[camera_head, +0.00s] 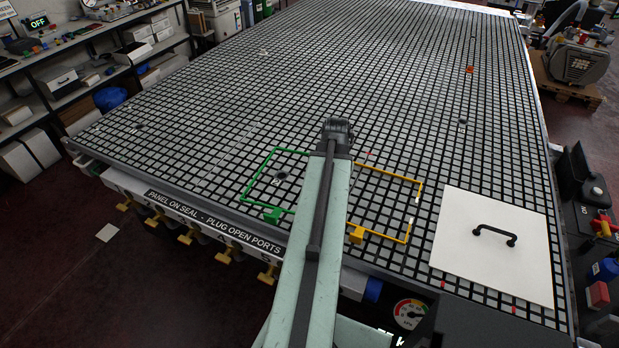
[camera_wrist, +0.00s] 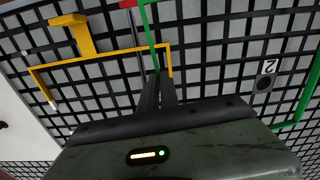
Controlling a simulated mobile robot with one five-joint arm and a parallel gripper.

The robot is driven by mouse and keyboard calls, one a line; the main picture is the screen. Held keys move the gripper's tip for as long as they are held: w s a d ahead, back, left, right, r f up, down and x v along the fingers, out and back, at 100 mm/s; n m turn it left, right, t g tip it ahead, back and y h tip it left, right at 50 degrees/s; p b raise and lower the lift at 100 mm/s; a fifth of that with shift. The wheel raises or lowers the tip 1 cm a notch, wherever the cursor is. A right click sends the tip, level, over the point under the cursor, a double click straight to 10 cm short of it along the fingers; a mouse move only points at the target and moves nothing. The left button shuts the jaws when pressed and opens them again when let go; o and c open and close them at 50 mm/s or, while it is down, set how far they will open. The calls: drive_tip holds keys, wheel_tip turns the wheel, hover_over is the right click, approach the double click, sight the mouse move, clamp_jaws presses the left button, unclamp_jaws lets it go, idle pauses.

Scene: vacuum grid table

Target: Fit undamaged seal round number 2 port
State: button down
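A green square seal (camera_head: 257,172) lies on the grid table, with a green tab (camera_head: 271,214) at its near side. Port number 2 (camera_head: 283,175) is inside its outline; the wrist view shows the port hole (camera_wrist: 263,84) and its label right of my fingers. My arm hides the seal's right part. A yellow seal (camera_head: 388,173) with a yellow tab (camera_head: 356,234) lies to the right; its right side has a gap with white ends. My gripper (camera_wrist: 156,76) has its fingers close together beside the green and yellow strips; nothing clearly shows between them.
A white panel (camera_head: 460,255) with a black handle lies at the table's right front. A pressure gauge (camera_head: 409,313) and yellow valves line the near edge. An orange item (camera_head: 469,69) lies far back. The far grid is mostly clear.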

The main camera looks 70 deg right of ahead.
drive_tip(key=w+d+r+m+p, duration=0.1)
drive_tip(key=w+d, duration=0.2)
drive_tip(key=w, duration=0.5)
drive_tip(key=shift+w+r+t+p, duration=0.15)
drive_tip(key=shift+r+t+p, duration=0.15)
drive_tip(key=shift+r+p, duration=0.1)
wheel_tip(320, 180, down, 6)
drive_tip(key=b, duration=0.5)
drive_tip(key=shift+r+b, duration=0.1)
drive_tip(key=shift+b, duration=0.3)
drive_tip(key=shift+f+b, duration=0.4)
idle(0.5)
